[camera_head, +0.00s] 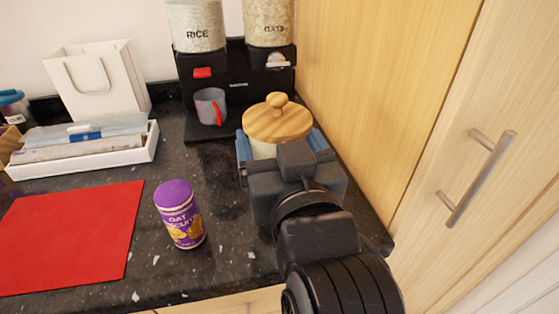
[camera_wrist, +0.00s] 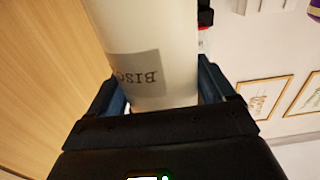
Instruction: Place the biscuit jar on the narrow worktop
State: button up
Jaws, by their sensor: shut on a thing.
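The biscuit jar has a round wooden lid with a knob (camera_head: 277,119). In the wrist view its white body (camera_wrist: 150,35) fills the middle, with a grey label reading "BISC" upside down. My gripper (camera_head: 287,155) is shut on the jar, with one blue-padded finger on each side of the body. The fingers also show in the wrist view (camera_wrist: 162,92). The narrow worktop, a dark speckled granite surface (camera_head: 225,235), lies below and around it. My gripper and arm hide the jar's lower part, so I cannot tell whether its base touches the worktop.
A purple oat biscuit tin (camera_head: 180,215) stands left of the jar. A grey mug (camera_head: 210,106) sits under the rice and oats dispenser (camera_head: 235,80) behind. A red mat (camera_head: 75,235), white tray (camera_head: 90,153) and white bag (camera_head: 98,80) are left. A wooden cupboard (camera_head: 385,90) borders the right.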

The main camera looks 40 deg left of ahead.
jog(key=shift+a+f, duration=0.35)
jog(key=shift+a, duration=0.05)
jog(key=shift+f, duration=1.8)
jog(key=shift+f, duration=0.1)
jog(key=o, duration=1.4)
jog(key=shift+f, duration=0.1)
jog(key=b+v, duration=0.1)
jog(key=v, duration=1.1)
